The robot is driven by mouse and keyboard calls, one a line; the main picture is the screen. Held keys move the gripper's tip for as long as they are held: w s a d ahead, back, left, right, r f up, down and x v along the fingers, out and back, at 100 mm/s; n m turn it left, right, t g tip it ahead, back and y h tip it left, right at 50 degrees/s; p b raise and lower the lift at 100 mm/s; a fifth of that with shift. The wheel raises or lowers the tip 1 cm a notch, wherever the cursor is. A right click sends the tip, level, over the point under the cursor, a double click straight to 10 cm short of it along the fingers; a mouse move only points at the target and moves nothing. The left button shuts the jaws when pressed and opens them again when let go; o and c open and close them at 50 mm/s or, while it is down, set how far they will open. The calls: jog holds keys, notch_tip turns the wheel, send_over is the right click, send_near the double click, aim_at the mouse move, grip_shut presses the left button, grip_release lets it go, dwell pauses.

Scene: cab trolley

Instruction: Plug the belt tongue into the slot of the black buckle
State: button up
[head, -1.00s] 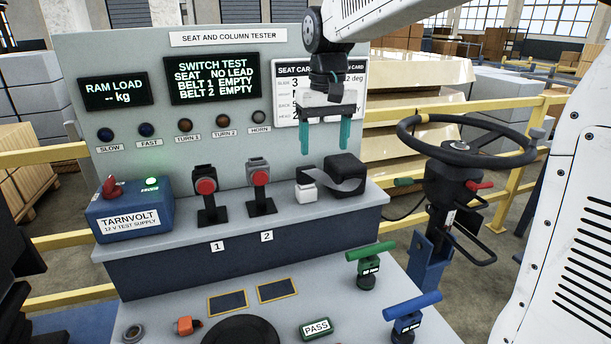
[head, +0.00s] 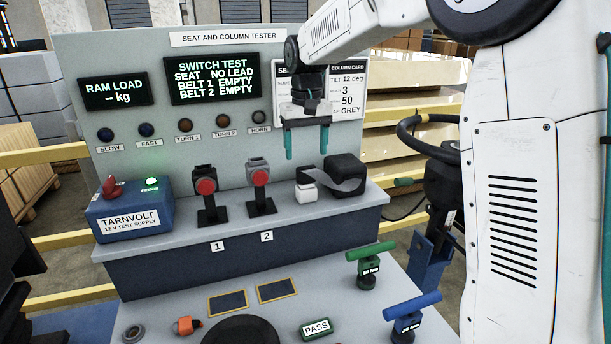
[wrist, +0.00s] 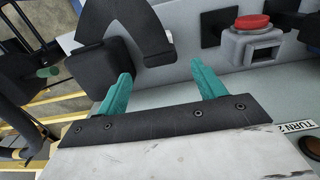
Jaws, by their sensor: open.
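My gripper (head: 307,150) is open and empty, with teal fingers pointing down above the ledge, over the strap end. It also shows in the wrist view (wrist: 160,72). The grey belt strap (head: 343,182) runs left from a black block (head: 345,170) to a small white block (head: 306,194). The metal tongue is too small to make out there. The strap also shows in the wrist view (wrist: 128,28). The black buckle (head: 211,208) stands upright above label 1, with a red button. A grey buckle (head: 259,180), also red-buttoned, stands above label 2 and shows in the wrist view (wrist: 252,45).
A blue supply box (head: 130,220) stands at the ledge's left end. The tester panel (head: 80,60) rises behind; its screen reads both belts empty. Green (head: 370,252) and blue (head: 411,308) handles stand in front at right. A steering wheel (head: 420,140) is partly hidden by my arm.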

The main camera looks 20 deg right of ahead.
aim_at(306, 166)
jog(key=shift+f, duration=3.45)
jog(key=c, duration=1.3)
jog(key=shift+r, duration=3.05)
